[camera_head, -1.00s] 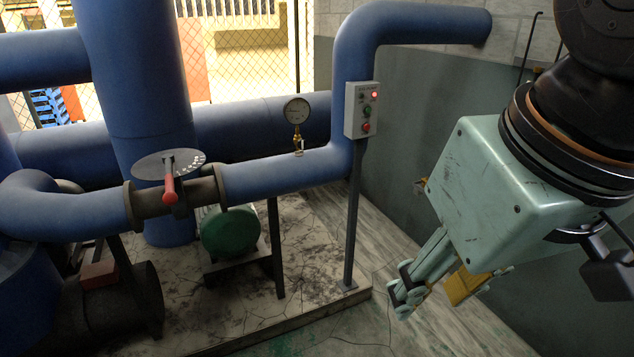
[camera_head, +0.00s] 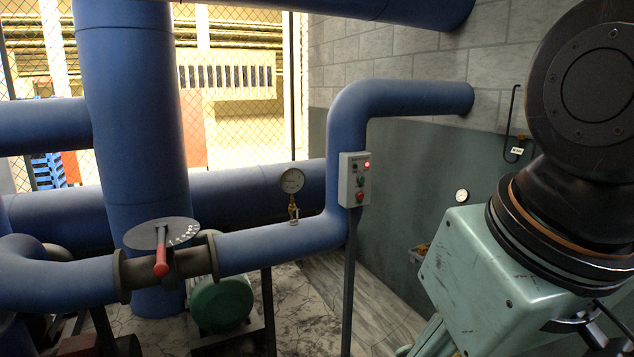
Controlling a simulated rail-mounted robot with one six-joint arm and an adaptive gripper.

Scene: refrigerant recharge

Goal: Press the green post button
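A small light-grey control box (camera_head: 346,180) sits on a thin grey post (camera_head: 348,290), in front of the blue pipe. Its face has a lit red lamp (camera_head: 367,165) at the top right, a small green button (camera_head: 360,182) below, and a red button (camera_head: 360,197) under that. My gripper (camera_head: 434,339) is at the lower right, to the right of and below the box and apart from it.
Blue pipes run behind and left of the box. A pressure gauge (camera_head: 291,181) and a valve with a red handle (camera_head: 161,254) are on the left. The space between box and gripper looks clear.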

